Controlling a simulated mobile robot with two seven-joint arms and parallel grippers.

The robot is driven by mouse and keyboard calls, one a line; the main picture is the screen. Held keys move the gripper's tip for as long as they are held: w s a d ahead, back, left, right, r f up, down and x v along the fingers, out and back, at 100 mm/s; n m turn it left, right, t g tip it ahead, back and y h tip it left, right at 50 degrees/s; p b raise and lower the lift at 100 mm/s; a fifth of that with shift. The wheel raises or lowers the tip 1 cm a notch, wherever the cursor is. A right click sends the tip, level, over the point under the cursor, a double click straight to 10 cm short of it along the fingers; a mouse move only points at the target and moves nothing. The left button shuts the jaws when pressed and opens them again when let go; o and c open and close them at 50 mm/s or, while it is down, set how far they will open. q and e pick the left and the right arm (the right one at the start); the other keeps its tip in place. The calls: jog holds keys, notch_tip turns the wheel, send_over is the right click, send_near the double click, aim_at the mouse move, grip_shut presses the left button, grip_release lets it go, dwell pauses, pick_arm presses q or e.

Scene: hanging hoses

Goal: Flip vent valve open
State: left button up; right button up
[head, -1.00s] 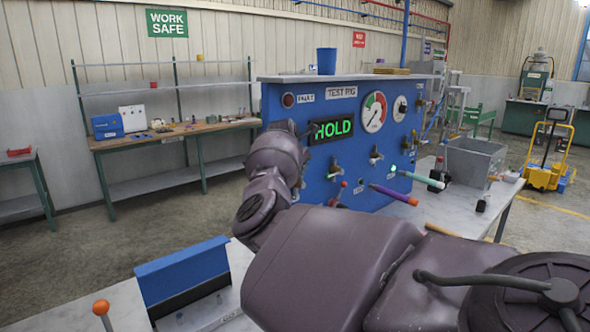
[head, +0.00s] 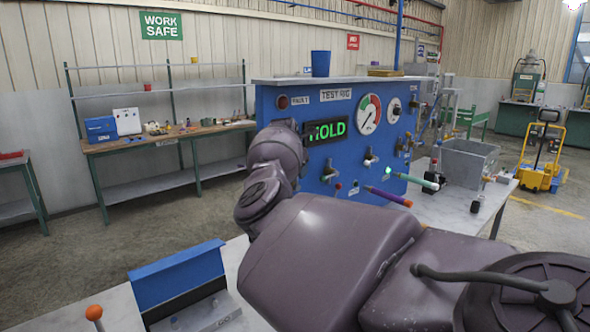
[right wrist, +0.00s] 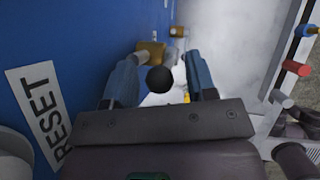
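The blue test rig panel (head: 350,100) stands in the middle of the head view with a green HOLD display (head: 328,132) and a round gauge (head: 369,115). Several small valves, such as one brass valve (head: 370,158), sit on its front; I cannot read which is the vent valve. My right arm crosses in front of the panel and hides its left part and the right gripper. In the right wrist view, my right gripper (right wrist: 160,80) has its two blue fingers apart. A black ball knob (right wrist: 159,79) shows between them, with no clear contact. The left gripper is out of view.
A RESET label (right wrist: 38,110) is on the blue wall, close left of the fingers. A brass fitting (right wrist: 152,50) lies beyond the knob. A grey bin (head: 468,160) stands at right.

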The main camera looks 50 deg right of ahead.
jog(key=shift+r, duration=0.1)
jog(key=shift+a+r, duration=0.35)
jog(key=shift+r, duration=0.15)
jog(key=b+v, duration=0.1)
jog(key=v, duration=0.8)
jog(key=shift+s+r, duration=0.15)
jog(key=shift+r, duration=0.1)
jog(key=shift+a, duration=0.1)
jog(key=shift+c, duration=0.4)
